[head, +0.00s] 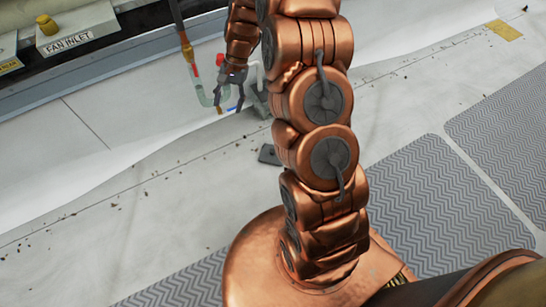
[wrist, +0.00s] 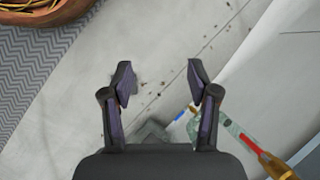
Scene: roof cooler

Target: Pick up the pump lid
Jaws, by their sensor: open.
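My gripper (head: 228,104) is at the upper middle of the head view, beside the pipework. In the wrist view my gripper (wrist: 160,82) is open, with nothing between its fingertips but pale floor with dark specks. A flat grey piece (wrist: 153,132) lies low between the finger bases in the wrist view, partly hidden by the gripper body. A small dark grey piece (head: 268,154) lies on the floor in the head view, partly behind my arm. I cannot tell which piece, if either, is the pump lid.
A green and brass pipe with a red part (head: 188,52) stands close to my gripper; it also shows in the wrist view (wrist: 240,135). A box labelled FAN INLET (head: 66,38) is at upper left. Grey ridged mats (head: 410,190) lie at right. Pale floor at left is clear.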

